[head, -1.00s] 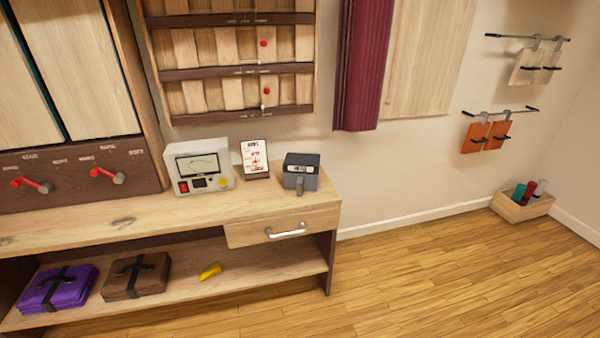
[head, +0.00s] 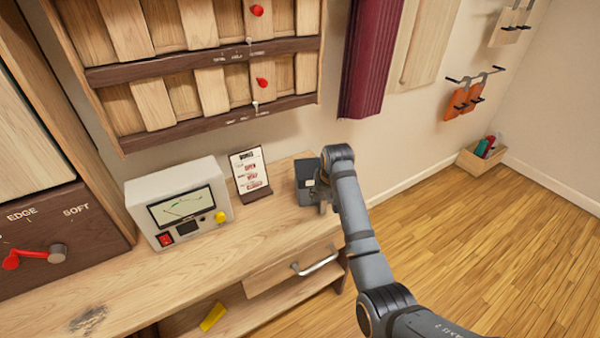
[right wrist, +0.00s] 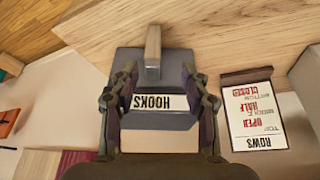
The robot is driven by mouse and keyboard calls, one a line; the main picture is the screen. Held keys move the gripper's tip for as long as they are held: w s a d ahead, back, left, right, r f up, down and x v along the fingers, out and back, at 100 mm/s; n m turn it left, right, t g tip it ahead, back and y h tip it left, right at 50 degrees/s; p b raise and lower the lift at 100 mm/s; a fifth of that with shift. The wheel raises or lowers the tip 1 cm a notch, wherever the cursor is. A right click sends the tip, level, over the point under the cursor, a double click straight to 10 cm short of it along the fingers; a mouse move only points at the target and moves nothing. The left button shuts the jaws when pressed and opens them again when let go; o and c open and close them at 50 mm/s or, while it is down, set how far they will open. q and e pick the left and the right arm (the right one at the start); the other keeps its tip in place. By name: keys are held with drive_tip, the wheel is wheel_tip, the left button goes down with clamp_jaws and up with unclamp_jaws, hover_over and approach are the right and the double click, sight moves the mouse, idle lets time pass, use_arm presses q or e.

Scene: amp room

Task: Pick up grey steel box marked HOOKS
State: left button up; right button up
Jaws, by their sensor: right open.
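The grey steel box (head: 305,182) stands at the right end of the wooden bench top, partly hidden behind my right arm in the head view. My right gripper (right wrist: 160,76) is open, with one finger on each side of the label, over the box. I cannot tell whether the fingers touch it. My left gripper is not in view.
A small card stand (head: 250,172) is close beside the box, and a white meter unit (head: 180,205) stands left of it. A slatted wall rack (head: 200,65) hangs above the bench. A drawer with a metal handle (head: 317,264) is below.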

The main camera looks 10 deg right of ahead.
sight(324, 202)
drive_tip(key=shift+s+d+r, duration=0.1)
drive_tip(key=shift+d+r, duration=0.05)
drive_tip(key=shift+r, duration=0.1)
drive_tip(key=f, duration=0.2)
drive_tip(key=d+f, duration=0.1)
drive_tip(key=shift+w, duration=0.25)
drive_tip(key=shift+w+a+f, duration=0.15)
drive_tip(key=shift+w+f, duration=0.15)
drive_tip(key=shift+f, duration=0.25)
drive_tip(key=shift+w+a+f, duration=0.1)
drive_tip(key=shift+w+f, duration=0.2)
drive_tip(key=shift+f, duration=0.35)
drive_tip(key=x, duration=0.4)
drive_tip(key=shift+s+d+f, duration=0.1)
drive_tip(key=shift+s+d, duration=0.05)
drive_tip(key=shift+w+f, duration=0.2)
drive_tip(key=shift+f, duration=0.1)
drive_tip(key=shift+s, duration=0.1)
drive_tip(key=c, duration=0.3)
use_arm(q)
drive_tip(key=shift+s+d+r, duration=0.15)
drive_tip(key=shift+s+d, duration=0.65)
use_arm(e)
clamp_jaws()
drive_tip(key=shift+r, duration=0.1)
